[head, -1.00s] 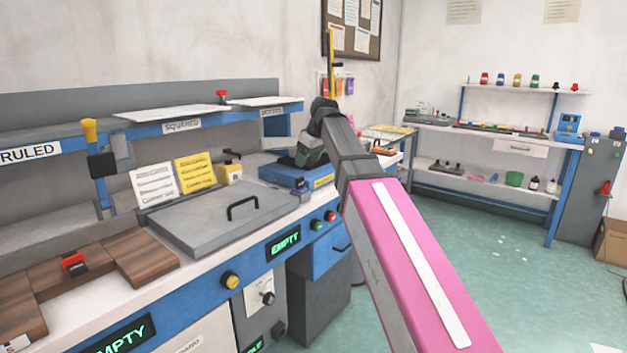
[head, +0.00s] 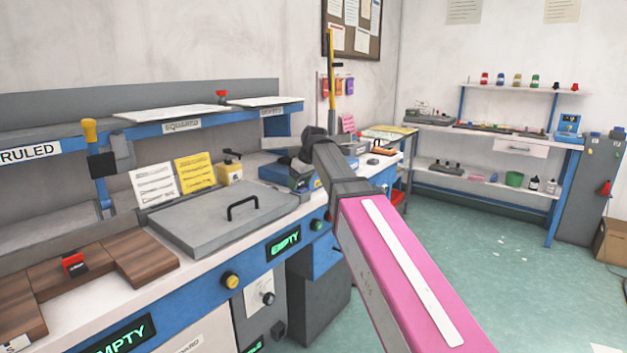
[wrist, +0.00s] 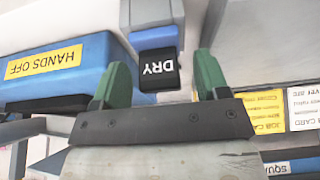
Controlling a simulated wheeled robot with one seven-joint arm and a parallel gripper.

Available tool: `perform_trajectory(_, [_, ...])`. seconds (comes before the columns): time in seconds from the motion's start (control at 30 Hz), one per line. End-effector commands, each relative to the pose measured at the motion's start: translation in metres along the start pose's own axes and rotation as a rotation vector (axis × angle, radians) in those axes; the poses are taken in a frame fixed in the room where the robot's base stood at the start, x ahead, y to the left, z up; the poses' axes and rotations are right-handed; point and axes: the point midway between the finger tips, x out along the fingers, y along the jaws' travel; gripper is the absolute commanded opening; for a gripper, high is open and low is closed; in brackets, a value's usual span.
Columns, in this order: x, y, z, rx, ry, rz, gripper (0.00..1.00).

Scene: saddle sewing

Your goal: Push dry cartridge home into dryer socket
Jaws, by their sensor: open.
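The dry cartridge (wrist: 158,69) shows in the wrist view as a black end lettered DRY, upside down in the picture, with a blue part behind it. That blue part meets a grey block (wrist: 151,12) at the top edge, seemingly the dryer socket; how deep it sits I cannot tell. My gripper (wrist: 162,68) has two green fingers spread apart, one on each side of the black end, with visible gaps. Nothing is held. In the head view my dark wrist hides the fingers and the cartridge.
A blue box marked HANDS OFF (wrist: 60,65) stands close to the left finger in the wrist view. Yellow and white job cards (wrist: 262,110) are at right. In the head view, a grey lidded tray (head: 225,215) and wooden blocks (head: 90,265) occupy the bench.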

Motion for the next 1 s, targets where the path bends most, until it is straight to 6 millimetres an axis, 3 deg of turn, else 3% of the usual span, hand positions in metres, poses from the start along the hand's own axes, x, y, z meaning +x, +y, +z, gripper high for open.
perform_trajectory(0.23, [0.0002, 0.0001, -0.0001, 0.0, 0.0, 0.0, 0.68])
perform_trajectory(0.43, [0.0001, 0.0001, 0.0, 0.0, 0.0, 0.0, 0.03])
perform_trajectory(0.47, [0.0001, 0.0001, 0.0, 0.0, 0.0, 0.0, 0.0])
perform_trajectory(1.0, [-0.0088, 0.0003, -0.0041, 0.0, 0.001, 0.001, 0.0])
